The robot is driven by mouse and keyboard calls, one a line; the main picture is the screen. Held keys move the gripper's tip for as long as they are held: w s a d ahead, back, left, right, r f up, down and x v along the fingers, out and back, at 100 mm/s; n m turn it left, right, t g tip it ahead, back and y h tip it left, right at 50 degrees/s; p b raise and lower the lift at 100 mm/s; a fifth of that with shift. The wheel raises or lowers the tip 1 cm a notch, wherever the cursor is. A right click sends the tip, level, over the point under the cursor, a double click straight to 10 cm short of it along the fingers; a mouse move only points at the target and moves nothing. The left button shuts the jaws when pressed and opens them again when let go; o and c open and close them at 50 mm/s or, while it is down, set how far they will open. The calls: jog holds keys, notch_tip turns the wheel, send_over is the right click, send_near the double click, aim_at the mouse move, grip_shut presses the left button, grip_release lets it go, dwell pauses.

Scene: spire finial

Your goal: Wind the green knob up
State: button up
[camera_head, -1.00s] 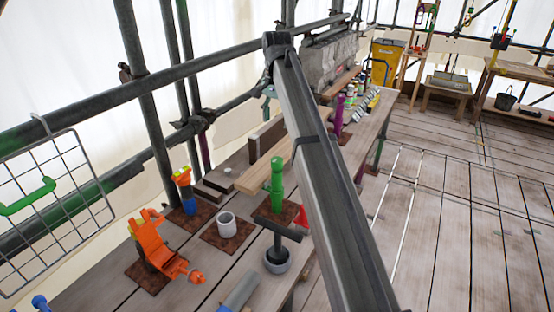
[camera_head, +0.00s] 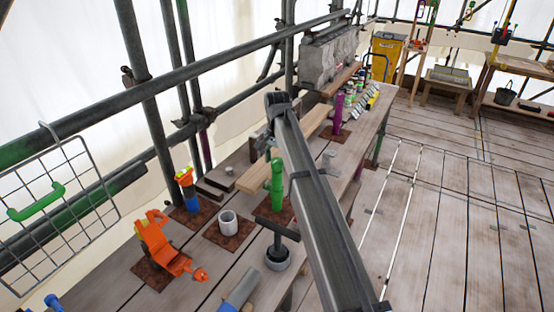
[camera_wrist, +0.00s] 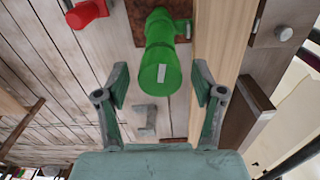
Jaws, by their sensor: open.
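A green upright post (camera_head: 277,178) with a short side stub stands on a rusty brown plate on the bench in the head view. In the wrist view the green post (camera_wrist: 160,72) is seen from above, with a pale bar mark on its round top and a side knob (camera_wrist: 184,28) on its far right. My gripper (camera_wrist: 161,84) is open and empty. Its two fingers are spread left and right of the post's top in the picture; I see no contact and cannot tell the height gap. In the head view my arm hides much of the gripper.
A purple post (camera_head: 337,115) is farther back. Wooden planks (camera_head: 252,176) lie behind the green post. Scaffold pipes (camera_head: 150,85) run along the left.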

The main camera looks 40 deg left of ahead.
jog(key=shift+f, duration=0.1)
jog(key=c, duration=1.1)
jog(key=shift+c, duration=0.2)
jog(key=shift+n, duration=0.3)
